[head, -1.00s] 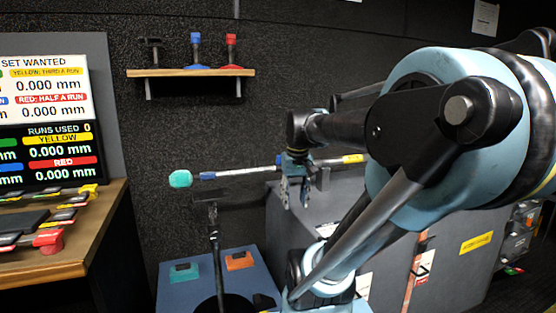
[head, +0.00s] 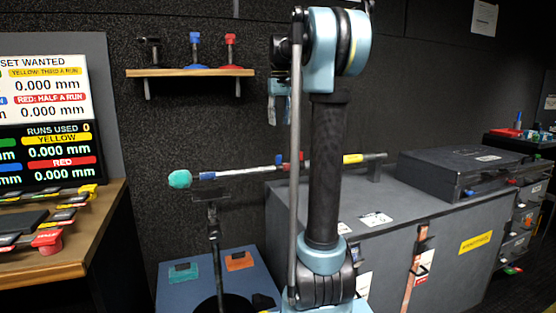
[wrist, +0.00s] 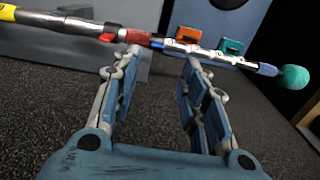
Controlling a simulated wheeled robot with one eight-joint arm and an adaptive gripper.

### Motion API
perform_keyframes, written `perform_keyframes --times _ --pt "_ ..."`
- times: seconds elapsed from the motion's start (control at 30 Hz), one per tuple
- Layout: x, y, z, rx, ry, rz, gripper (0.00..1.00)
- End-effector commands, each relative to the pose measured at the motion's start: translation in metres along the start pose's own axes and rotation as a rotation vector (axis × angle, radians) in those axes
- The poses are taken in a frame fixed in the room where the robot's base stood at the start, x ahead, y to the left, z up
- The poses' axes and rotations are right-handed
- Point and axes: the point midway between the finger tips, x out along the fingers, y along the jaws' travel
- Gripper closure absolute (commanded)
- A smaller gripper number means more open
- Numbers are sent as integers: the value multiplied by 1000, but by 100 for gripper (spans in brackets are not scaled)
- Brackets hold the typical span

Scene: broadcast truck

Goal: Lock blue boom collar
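The boom pole (head: 240,170) runs roughly level in front of the dark wall, with a teal foam tip (head: 180,179) at its left end. The blue collar (head: 207,176) sits just right of that tip. In the wrist view the blue collar (wrist: 238,60) is near the right end, beside the teal tip (wrist: 294,77). Whether it is locked cannot be told. My gripper (head: 279,112) hangs fingers down above the boom, right of the blue collar. In the wrist view my gripper (wrist: 160,58) is open and empty, with the pole beyond its fingertips.
A red collar (head: 279,160) and a yellow collar (head: 352,158) lie farther right on the pole. A shelf (head: 190,72) with clamps is on the wall. A grey cabinet (head: 440,222) stands right, a readout screen (head: 45,125) left. A stand (head: 213,235) rises beneath the boom.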

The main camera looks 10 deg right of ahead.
Motion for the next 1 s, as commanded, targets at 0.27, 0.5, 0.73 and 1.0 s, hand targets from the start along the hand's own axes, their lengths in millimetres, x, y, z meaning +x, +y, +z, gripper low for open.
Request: perform_keyframes --times 0.27,0.5,0.73,1.0 --pt "-2 3 -17 -8 -8 -2 60" --pt "32 3 -16 -8 -8 -2 60" --pt "72 3 -16 -8 -8 -2 60" --pt "119 3 -16 -8 -8 -2 60"
